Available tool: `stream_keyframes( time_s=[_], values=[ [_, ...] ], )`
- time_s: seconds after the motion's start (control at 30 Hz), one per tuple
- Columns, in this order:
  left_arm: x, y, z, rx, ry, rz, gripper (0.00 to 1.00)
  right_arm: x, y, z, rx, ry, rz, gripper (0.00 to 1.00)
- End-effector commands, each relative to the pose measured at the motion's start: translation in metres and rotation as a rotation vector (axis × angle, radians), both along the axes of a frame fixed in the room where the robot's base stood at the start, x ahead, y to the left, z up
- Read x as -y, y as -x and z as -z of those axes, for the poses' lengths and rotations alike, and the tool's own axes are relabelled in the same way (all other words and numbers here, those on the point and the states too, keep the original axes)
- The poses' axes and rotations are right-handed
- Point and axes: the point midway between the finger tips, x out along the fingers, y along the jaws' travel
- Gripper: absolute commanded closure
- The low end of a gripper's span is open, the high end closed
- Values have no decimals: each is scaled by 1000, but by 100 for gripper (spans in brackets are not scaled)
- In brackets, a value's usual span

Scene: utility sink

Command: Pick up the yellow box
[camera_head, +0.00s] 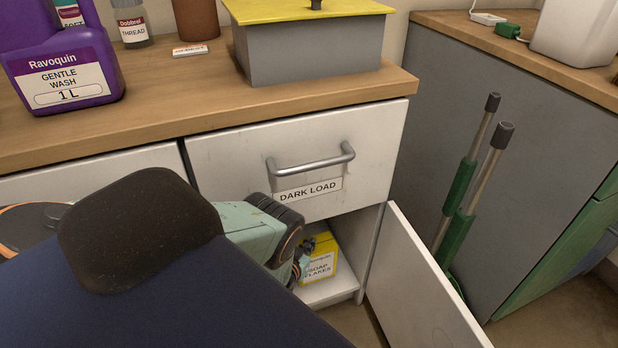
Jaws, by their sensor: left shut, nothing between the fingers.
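A yellow box (321,253) with a white label reading "Soap Flakes" stands upright on the floor of the open lower cabinet (330,291), under the drawer. My left gripper (301,264) is at its left side and covers part of it. The gripper is shut with nothing between its fingers. I cannot tell whether the fingers touch the box. My left arm (250,228) hides the box's left part and the cabinet's left side. My right gripper is not in view.
The open cabinet door (415,285) swings out to the right. The closed "Dark Load" drawer (230,165) is just above my gripper. Green-handled tools (464,205) stand right of the door. A grey box with a yellow lid (310,50) and a purple jug (65,60) stand on the counter.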

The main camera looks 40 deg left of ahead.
Motion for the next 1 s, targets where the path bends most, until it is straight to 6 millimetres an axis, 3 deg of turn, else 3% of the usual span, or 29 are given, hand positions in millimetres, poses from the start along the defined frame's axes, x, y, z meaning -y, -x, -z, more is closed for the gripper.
stream_keyframes(
  time_s=[0.33, 0.7, 0.83, 1.0],
  values=[
    [7, 12, 6, -23, 7, 5, 100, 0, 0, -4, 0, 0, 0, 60],
    [35, 104, 7, -31, 8, 4, 100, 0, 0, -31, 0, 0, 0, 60],
    [41, 123, 7, -29, 8, 2, 100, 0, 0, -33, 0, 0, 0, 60],
    [43, 131, 8, -26, 7, 2, 100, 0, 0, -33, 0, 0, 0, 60]
  ],
)
